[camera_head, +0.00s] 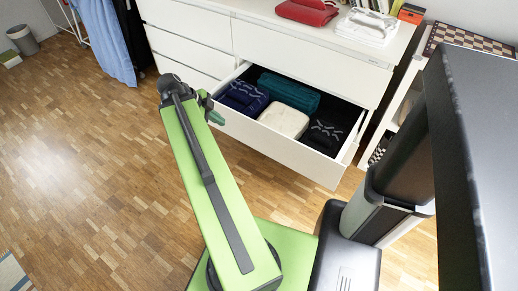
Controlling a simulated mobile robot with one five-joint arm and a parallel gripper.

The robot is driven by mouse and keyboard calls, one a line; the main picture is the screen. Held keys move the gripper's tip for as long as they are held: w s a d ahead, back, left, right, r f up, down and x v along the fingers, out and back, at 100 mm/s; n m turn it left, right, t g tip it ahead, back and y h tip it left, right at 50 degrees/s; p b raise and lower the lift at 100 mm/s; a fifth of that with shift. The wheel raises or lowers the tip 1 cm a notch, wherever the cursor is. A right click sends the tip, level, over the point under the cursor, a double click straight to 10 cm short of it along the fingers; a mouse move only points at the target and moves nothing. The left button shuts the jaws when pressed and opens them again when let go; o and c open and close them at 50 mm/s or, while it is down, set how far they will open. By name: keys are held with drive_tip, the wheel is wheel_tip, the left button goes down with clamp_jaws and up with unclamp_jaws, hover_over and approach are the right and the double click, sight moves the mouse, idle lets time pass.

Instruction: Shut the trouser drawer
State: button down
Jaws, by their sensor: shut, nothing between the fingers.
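The trouser drawer (283,148) is the lowest one on the right side of a white dresser (299,50), and it stands pulled out. Inside it lie a dark blue patterned folded cloth (243,97), a teal folded cloth (289,93), a cream folded cloth (284,120) and a dark patterned one (325,135). My gripper (214,112) is at the far end of my green arm, close to the left end of the drawer's front. It is shut and holds nothing. I cannot tell whether it touches the drawer.
The other dresser drawers are shut. A red item (307,12) and white items (368,26) lie on top. A white shelf with a chessboard (470,40) stands at right. Blue clothing (103,40) hangs at upper left. The wooden floor (90,150) at left is clear.

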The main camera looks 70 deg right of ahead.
drive_tip(key=s+d+f+m+g+b, duration=0.1)
drive_tip(key=s+d+f+m+b, duration=0.25)
drive_tip(key=s+m, duration=0.2)
drive_tip(key=b, duration=0.7)
approach(267, 133)
wheel_tip(267, 133, down, 4)
drive_tip(key=s, duration=0.2)
drive_tip(key=shift+s+d+r+n, duration=0.1)
drive_tip(key=shift+d+n, duration=0.15)
drive_tip(key=shift+d, duration=0.2)
drive_tip(key=shift+s+d+r+n, duration=0.1)
drive_tip(key=shift+d+n, duration=0.1)
drive_tip(key=shift+d, duration=0.2)
